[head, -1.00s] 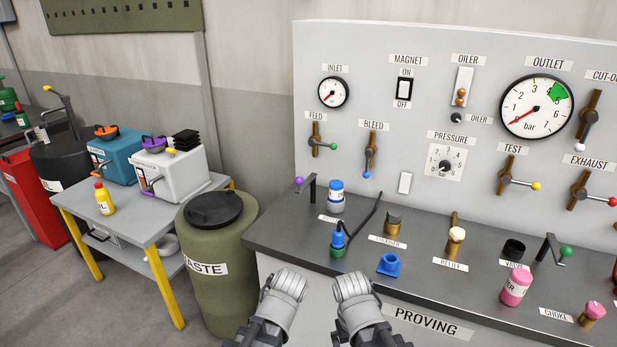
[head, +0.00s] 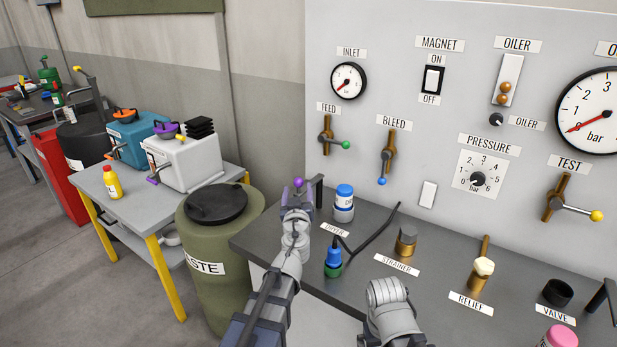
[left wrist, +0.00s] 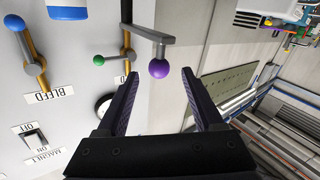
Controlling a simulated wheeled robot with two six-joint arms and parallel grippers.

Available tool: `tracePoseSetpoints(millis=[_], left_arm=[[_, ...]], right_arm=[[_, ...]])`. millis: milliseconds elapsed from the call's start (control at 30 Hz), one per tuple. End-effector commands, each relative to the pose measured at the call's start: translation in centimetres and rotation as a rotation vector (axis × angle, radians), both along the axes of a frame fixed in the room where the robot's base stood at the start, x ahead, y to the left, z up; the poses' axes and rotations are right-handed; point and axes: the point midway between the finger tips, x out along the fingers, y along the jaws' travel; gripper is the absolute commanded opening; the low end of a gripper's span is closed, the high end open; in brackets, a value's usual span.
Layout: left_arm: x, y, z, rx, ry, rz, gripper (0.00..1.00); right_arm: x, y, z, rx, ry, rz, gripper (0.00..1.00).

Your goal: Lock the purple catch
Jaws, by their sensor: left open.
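The purple catch, a dark bent lever with a purple ball knob (head: 298,182), stands at the left end of the bench. In the left wrist view its grey arm (left wrist: 150,34) ends in the purple ball (left wrist: 158,69). My left gripper (head: 297,200) is right at the knob in the head view. In the left wrist view the open left gripper (left wrist: 158,74) has its two fingertips on either side of the ball, with gaps on both sides. The lever's base is partly hidden behind my gripper. My right forearm shows at the bottom, but its gripper does not.
A blue-capped bottle (head: 344,202) stands just right of the lever. A green-and-blue fitting (head: 333,262) with a black hose is in front of it. The panel's feed handle (head: 328,140) is above. A green waste drum (head: 215,260) stands left of the bench.

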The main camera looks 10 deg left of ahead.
Motion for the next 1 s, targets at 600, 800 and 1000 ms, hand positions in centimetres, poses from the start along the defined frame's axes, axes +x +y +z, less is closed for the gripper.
tracePoseSetpoints(millis=[600, 800, 1000], left_arm=[[4.2, 0.9, 0.0, -0.001, -0.002, -0.005, 0.69], [7.0, 1.6, 0.0, -0.002, -0.002, -0.004, 0.69], [7.7, 1.8, 0.0, -0.001, -0.002, -0.005, 0.69]], right_arm=[[0.0, 0.0, 0.0, 0.0, 0.0, 0.001, 1.0], [0.0, 0.0, 0.0, 0.0, 0.0, 0.001, 1.0], [0.0, 0.0, 0.0, 0.0, 0.0, 0.001, 1.0]])
